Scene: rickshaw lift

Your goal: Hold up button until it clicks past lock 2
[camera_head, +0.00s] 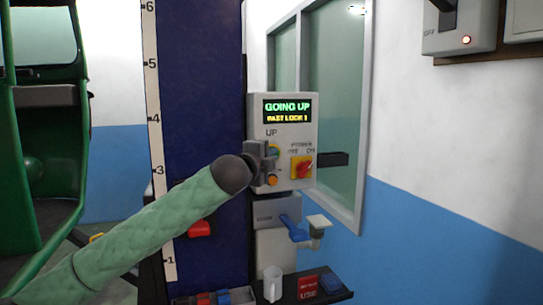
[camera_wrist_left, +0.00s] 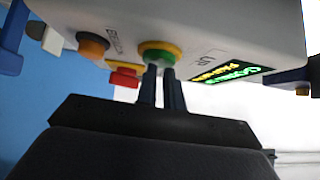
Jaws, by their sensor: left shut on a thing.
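The grey control box (camera_head: 283,112) hangs on the lift post. Its lit display (camera_head: 287,111) reads "GOING UP" and "PAST LOCK 1". My left gripper (camera_head: 268,155) is at the box's left side, below the UP label, its arm coming in from the left. In the left wrist view the shut fingertips (camera_wrist_left: 162,70) are at the green UP button (camera_wrist_left: 158,53) in its yellow ring, partly covering it. An orange button (camera_head: 271,180) sits below, and a red power switch on a yellow plate (camera_head: 302,168) is to the right. My right gripper is not in view.
The dark blue lift post (camera_head: 200,80) carries a white numbered scale (camera_head: 153,90). The green rickshaw (camera_head: 70,155) stands at left. A blue-handled lever (camera_head: 292,229) is under the box, above a shelf with a white mug (camera_head: 272,284). A window (camera_head: 335,100) is behind.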

